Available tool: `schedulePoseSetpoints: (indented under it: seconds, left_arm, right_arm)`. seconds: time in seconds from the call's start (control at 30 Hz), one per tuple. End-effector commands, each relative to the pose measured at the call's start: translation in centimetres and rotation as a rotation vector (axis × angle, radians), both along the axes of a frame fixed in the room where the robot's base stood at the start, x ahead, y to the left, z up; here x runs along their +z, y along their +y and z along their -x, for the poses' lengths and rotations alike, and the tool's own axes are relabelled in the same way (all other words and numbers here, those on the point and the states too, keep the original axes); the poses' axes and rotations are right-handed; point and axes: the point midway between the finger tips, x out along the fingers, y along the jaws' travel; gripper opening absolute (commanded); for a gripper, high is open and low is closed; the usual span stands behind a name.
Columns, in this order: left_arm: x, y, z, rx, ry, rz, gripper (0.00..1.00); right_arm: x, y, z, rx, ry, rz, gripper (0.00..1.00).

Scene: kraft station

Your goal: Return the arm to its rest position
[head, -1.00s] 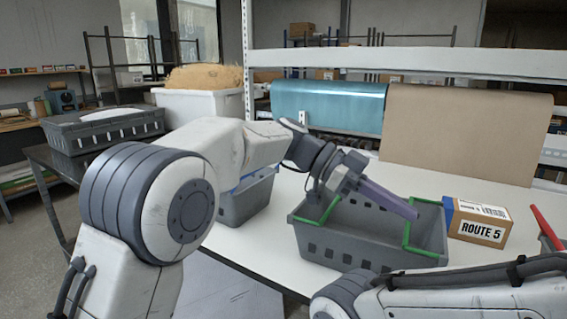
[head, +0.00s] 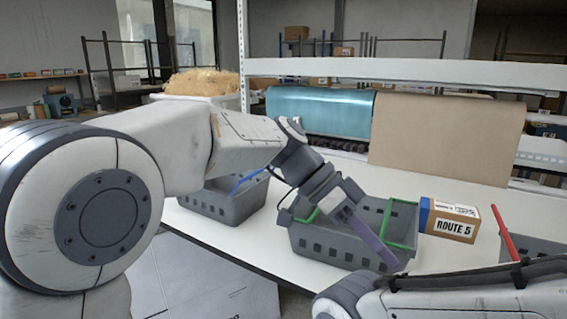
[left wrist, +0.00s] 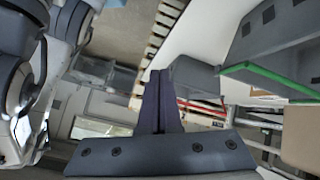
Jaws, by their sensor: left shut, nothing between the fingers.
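My left gripper (head: 388,258) is shut and empty. Its purple fingers slant down to the right and overlap the front wall of the grey basket with green handles (head: 300,240) in the head view. In the left wrist view the closed fingers (left wrist: 158,78) point up the picture. There the green-handled basket (left wrist: 270,45) is at the upper right, apart from the fingertips. My left arm (head: 240,140) is bent and reaches in from the left. Part of my right arm (head: 440,298) shows at the lower right; its gripper is out of view.
On the white table (head: 250,245), a grey basket with a blue handle (head: 225,205) stands left of the green-handled one. A Route 5 box (head: 450,222) and a red-handled basket (head: 530,252) stand to the right. A brown paper roll (head: 445,140) hangs behind.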

Motion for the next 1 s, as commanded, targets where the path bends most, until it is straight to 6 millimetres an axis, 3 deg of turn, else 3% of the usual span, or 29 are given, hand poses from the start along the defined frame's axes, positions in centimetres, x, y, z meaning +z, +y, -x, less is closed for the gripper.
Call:
schedulePoseSetpoints:
  seconds: [0.03, 0.17, 0.37, 0.5, 0.6, 0.8, 1.0]
  left_arm:
    - [0.8, 0.6, 1.0, 0.032, 0.012, -0.057, 0.0]
    - [0.8, 3.1, 3.3, 0.159, 0.045, -0.243, 0.0]
    - [0.6, 10.2, 7.9, 0.505, 0.036, -0.582, 0.0]
    - [-3.5, 15.2, 10.8, 0.743, 0.023, -0.728, 0.0]
    - [-6.7, 17.5, 12.5, 0.837, 0.032, -0.778, 0.0]
    - [-9.7, 19.4, 14.4, 0.918, 0.045, -0.819, 0.0]
    - [-9.8, 19.6, 14.5, 0.927, 0.049, -0.823, 0.0]
  right_arm:
    - [1.3, 0.0, 0.0, 0.0, 0.0, 0.0, 0.0]
    - [3.4, 0.0, 0.0, 0.0, 0.0, 0.0, 0.0]
    - [8.0, 0.0, 0.0, 0.0, 0.0, 0.0, 0.0]
    - [8.7, 0.0, 0.0, 0.0, 0.0, 0.0, 0.0]
    - [8.3, 0.0, 0.0, 0.0, 0.0, 0.0, 0.0]
    - [8.0, 0.0, 0.0, 0.0, 0.0, 0.0, 0.0]
    - [8.1, 0.0, 0.0, 0.0, 0.0, 0.0, 0.0]
